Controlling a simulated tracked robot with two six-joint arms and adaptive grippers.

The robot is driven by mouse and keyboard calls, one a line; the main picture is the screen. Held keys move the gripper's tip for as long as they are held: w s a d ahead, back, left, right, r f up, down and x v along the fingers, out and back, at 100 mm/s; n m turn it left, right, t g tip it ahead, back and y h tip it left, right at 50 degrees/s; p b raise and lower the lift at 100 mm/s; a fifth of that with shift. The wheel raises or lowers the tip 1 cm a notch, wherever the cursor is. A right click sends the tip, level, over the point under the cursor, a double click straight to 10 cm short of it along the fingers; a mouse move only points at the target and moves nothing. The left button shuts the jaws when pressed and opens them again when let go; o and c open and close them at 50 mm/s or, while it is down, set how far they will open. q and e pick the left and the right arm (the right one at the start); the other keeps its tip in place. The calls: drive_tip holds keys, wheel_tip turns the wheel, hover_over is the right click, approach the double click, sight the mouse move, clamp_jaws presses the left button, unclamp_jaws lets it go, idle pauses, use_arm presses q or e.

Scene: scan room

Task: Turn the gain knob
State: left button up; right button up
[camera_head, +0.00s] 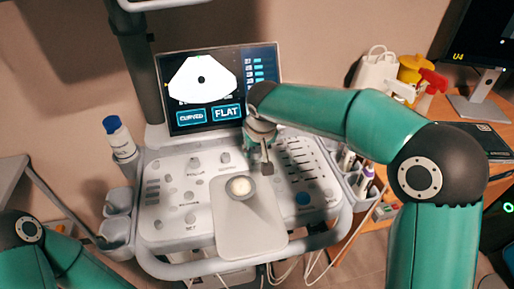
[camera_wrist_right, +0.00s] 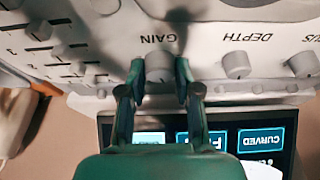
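The gain knob (camera_wrist_right: 159,68) is a pale grey round knob under the printed word GAIN in the right wrist view. My right gripper (camera_wrist_right: 160,76) has one finger on each side of it, with no clear gap between the fingers and the knob. In the head view my right gripper (camera_head: 266,162) points down at the upper middle of the console (camera_head: 170,222), and the gain knob cannot be made out there. My left arm shows at the lower left, but its gripper is out of view.
The depth knob (camera_wrist_right: 236,65) is beside the gain knob. The screen (camera_head: 203,88) stands behind the panel with CURVED and FLAT buttons. A white bottle with a blue cap (camera_head: 119,137) stands at the left. A wooden desk (camera_head: 440,112) with containers is at the right.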

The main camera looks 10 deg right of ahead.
drive_tip(key=shift+c, duration=1.2)
drive_tip(key=shift+d, duration=0.25)
clamp_jaws()
drive_tip(key=shift+a, duration=0.2)
drive_tip(key=shift+n, duration=0.3)
drive_tip(key=n+y+p, duration=0.1)
drive_tip(key=n+p, duration=0.2)
drive_tip(key=shift+d+r+n+y, duration=0.1)
drive_tip(key=shift+r+n+y, duration=0.05)
drive_tip(key=shift+n+y, duration=0.25)
drive_tip(key=shift+n+g+p, duration=0.3)
drive_tip(key=shift+n+p, duration=0.15)
drive_tip(key=shift+n, duration=0.25)
